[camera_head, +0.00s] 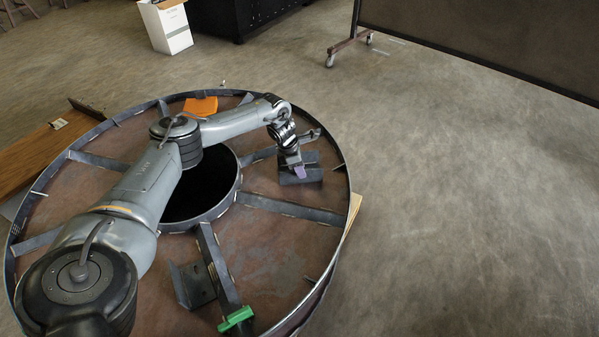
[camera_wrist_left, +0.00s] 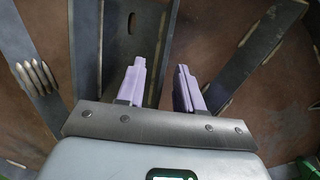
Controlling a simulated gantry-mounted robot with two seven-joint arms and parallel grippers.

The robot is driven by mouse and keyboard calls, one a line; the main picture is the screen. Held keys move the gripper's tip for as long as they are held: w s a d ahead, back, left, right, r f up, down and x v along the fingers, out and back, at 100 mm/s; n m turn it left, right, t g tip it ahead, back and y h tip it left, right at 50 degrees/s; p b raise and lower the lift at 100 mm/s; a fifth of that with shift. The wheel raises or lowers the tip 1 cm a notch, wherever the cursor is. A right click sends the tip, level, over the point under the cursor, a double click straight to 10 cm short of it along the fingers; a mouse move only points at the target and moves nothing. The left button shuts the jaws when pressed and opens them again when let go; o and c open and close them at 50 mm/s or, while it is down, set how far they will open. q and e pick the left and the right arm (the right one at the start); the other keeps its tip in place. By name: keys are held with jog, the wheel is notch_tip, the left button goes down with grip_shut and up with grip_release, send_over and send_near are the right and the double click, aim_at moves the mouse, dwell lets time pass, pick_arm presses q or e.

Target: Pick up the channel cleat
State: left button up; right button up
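A dark grey channel cleat (camera_head: 302,178) stands inside the reel, right of the hub, under my left gripper (camera_head: 299,169). In the left wrist view the cleat (camera_wrist_left: 130,45) shows a flat face with a slot and an upright wall along its right side. My left gripper (camera_wrist_left: 160,85) has pale purple fingers spread apart, with the cleat's wall running into the gap between them. Whether either finger touches it I cannot tell. A second channel piece (camera_head: 193,285) lies beside the lower spoke. My right gripper is not in view.
The round steel reel (camera_head: 334,262) has raised spokes (camera_head: 290,209) and a rim. A green clamp (camera_head: 236,319) sits on the lower spoke, and an orange piece (camera_head: 201,106) is at the far rim. The floor to the right is clear up to a wheeled screen (camera_head: 480,35).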

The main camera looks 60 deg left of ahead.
aim_at(303, 181)
pick_arm(q)
jog(key=b+x, duration=0.2)
jog(key=x, duration=0.2)
jog(key=shift+s+d+f, duration=0.1)
jog(key=shift+c, duration=1.1)
grip_shut()
jog(key=shift+r, duration=0.2)
